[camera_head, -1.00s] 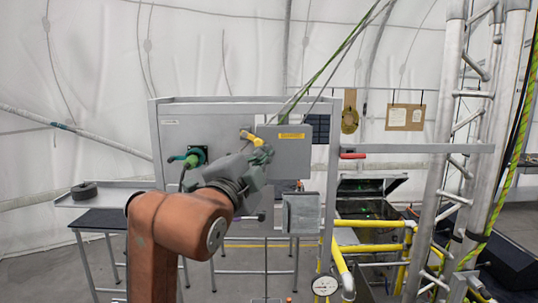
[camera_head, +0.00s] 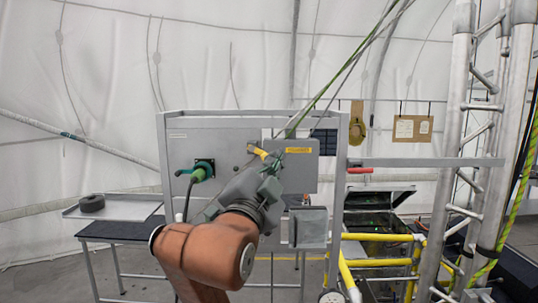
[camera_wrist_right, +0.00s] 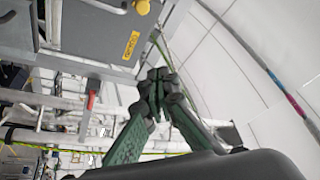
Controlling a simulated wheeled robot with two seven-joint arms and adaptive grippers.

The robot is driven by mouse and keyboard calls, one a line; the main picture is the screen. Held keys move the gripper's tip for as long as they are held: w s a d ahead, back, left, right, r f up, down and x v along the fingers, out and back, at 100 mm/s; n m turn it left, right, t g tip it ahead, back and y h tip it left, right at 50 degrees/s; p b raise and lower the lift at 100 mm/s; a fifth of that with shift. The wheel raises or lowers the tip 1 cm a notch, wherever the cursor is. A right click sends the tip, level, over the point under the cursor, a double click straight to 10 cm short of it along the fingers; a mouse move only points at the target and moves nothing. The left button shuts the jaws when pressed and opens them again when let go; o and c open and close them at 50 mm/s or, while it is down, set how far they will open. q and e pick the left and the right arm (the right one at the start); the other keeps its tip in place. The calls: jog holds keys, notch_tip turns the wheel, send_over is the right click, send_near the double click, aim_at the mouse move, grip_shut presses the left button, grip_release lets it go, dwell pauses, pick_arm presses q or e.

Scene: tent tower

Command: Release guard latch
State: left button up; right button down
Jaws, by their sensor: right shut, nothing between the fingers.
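A red handle (camera_head: 360,170) sits at the inner end of a grey horizontal bar, right of the grey cabinet; I cannot tell for sure that it is the guard latch. The red handle also shows in the wrist view (camera_wrist_right: 90,101), left of my fingers. A yellow lever (camera_head: 258,152) is on the cabinet's front, beside a grey box (camera_head: 299,172) with a yellow label. My right gripper (camera_head: 271,165) is shut and empty in front of that box, just below the yellow lever. Its closed fingertips (camera_wrist_right: 156,90) touch nothing I can see in the wrist view. My left gripper is out of view.
A green connector with cable (camera_head: 201,172) sticks out of the cabinet's left side. Yellow rails (camera_head: 380,262) and a metal truss tower (camera_head: 470,170) stand at right. Ropes slant down behind the box. A side table (camera_head: 115,228) stands at left.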

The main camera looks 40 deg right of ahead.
aim_at(259, 153)
jog(key=shift+w+a+f+n+t+y, duration=0.15)
jog(key=shift+w+a+f+n+t, duration=0.2)
jog(key=shift+n, duration=0.5)
jog(key=shift+w+a+f+n+t+y, duration=0.15)
jog(key=shift+w+a+f+n, duration=0.2)
jog(key=shift+n, duration=0.5)
jog(key=shift+r, duration=0.15)
jog(key=shift+w+d, duration=0.1)
jog(key=p+x, duration=0.5)
jog(key=x, duration=0.5)
jog(key=shift+d+r, duration=0.15)
jog(key=shift+r, duration=0.05)
jog(key=f, duration=0.1)
jog(key=w+a+f+p, duration=0.1)
jog(key=a+f+p, duration=0.1)
jog(key=shift+w+f, duration=0.15)
jog(key=shift+w, duration=0.15)
jog(key=shift+f, duration=0.2)
